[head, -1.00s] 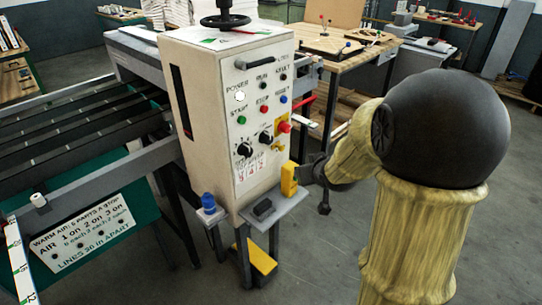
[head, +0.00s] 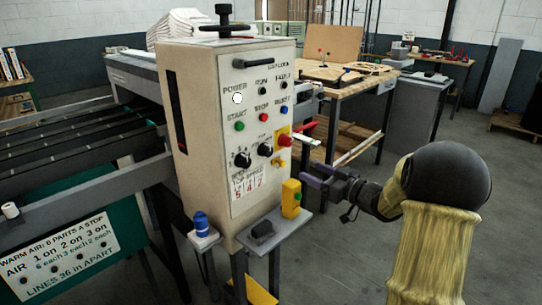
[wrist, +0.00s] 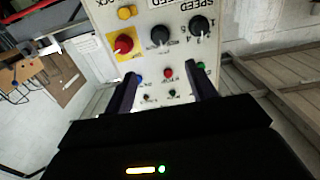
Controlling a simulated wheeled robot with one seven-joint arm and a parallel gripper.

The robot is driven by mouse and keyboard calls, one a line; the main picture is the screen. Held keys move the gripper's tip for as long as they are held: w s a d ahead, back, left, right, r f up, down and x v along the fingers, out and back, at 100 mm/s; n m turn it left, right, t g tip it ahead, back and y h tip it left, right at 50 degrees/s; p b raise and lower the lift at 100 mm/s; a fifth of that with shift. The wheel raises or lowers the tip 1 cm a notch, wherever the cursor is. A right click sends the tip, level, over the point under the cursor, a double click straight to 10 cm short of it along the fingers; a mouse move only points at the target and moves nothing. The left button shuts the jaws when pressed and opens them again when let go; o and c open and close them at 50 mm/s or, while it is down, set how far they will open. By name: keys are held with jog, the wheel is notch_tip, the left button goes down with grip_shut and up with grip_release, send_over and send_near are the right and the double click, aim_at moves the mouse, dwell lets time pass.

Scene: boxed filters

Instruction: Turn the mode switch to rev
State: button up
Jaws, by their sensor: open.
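The control cabinet (head: 205,110) carries a panel with two black rotary knobs. The right knob (head: 265,149), beside the red stop button, seems to be the mode switch; its label is too small to read. In the wrist view, where the panel is upside down, this knob (wrist: 160,35) is between the red stop button and the other knob, its pointer toward the bottom of the picture. The left knob (head: 242,160), also seen in the wrist view (wrist: 199,25), has numbers around it. My gripper (head: 308,177) is open and empty, right of the panel and apart from it.
The red stop button (head: 285,140) sits on a yellow plate. A yellow box (head: 290,198), a dark block (head: 262,230) and a blue-topped item (head: 201,222) are on small shelves below the panel. A conveyor (head: 85,150) is left; a wooden workbench (head: 365,95) stands behind.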

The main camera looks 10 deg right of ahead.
aim_at(270, 152)
jog(key=x, duration=1.7)
jog(key=shift+w+a, duration=0.15)
jog(key=c, duration=1)
